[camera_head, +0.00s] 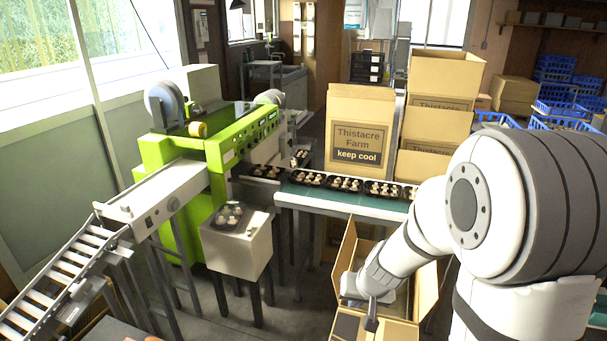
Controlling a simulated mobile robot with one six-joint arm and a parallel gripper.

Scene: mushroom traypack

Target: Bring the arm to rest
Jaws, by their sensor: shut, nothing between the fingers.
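My gripper (371,322) is at the lower middle of the head view, at the end of my white arm that comes in from the right. It points down over the near part of an open cardboard box (345,243). Its fingers are small and dark, close together, with nothing visible between them. The inside of the box is largely hidden by my wrist. Black trays of mushrooms (345,184) stand in a row on the green conveyor belt (310,193) behind the box.
A green wrapping machine (155,152) stands left, with a roller conveyor (62,268) in front. A white stand (237,247) holds one mushroom tray (229,215). A "Thistacre Farm keep cool" carton (357,105) and stacked open cartons (440,75) stand behind the belt. Blue crates (560,108) are at the far right.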

